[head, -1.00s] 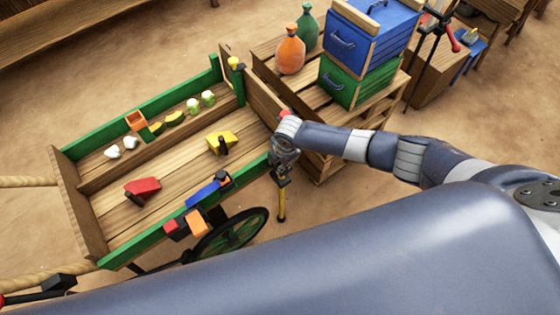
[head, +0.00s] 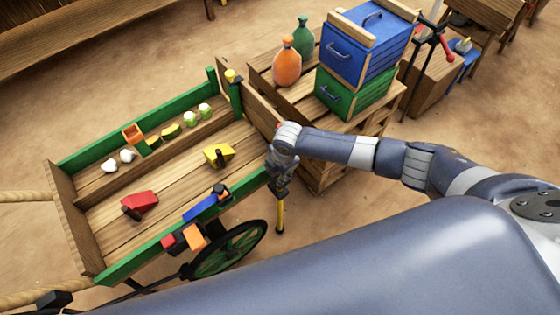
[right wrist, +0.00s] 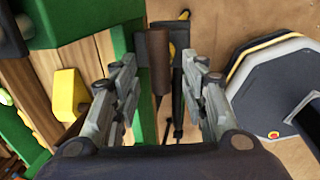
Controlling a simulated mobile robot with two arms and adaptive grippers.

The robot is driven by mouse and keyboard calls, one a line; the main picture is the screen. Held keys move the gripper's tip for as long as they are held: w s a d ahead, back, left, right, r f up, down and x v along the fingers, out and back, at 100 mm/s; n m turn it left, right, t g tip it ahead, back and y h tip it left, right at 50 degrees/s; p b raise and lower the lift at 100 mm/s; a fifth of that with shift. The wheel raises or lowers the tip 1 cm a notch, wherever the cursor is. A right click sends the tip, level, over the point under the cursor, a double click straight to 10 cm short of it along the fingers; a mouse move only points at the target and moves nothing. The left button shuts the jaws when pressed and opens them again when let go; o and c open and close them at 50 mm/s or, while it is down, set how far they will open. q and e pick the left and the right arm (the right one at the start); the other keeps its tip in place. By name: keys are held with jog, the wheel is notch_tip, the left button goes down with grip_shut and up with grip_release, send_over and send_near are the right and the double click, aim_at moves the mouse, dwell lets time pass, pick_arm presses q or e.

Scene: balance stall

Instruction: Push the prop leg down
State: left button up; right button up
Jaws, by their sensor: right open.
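The prop leg (head: 280,212) is a yellow and black bar hanging at the near right corner of the green-edged cart (head: 115,262). Its lower end points down toward the ground. My right gripper (head: 281,182) is at the leg's upper part, beside the corner. In the right wrist view my open fingers (right wrist: 160,72) stand on either side of a brown handle (right wrist: 159,55), with the yellow and black leg (right wrist: 180,40) just behind it. I cannot tell whether a finger touches the handle. My left gripper is not in view.
The cart holds a yellow block (head: 218,153), a red block (head: 139,203) and several small items. A wheel (head: 230,248) is left of the leg. A wooden pallet table with a blue crate (head: 365,45) and a green crate (head: 350,92) stands behind. Sandy ground right of the leg is clear.

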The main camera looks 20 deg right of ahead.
notch_tip(320, 180, up, 9)
jog(key=s, duration=0.1)
jog(key=shift+s+d+f, duration=0.2)
jog(key=shift+d, duration=0.1)
dwell(0.4)
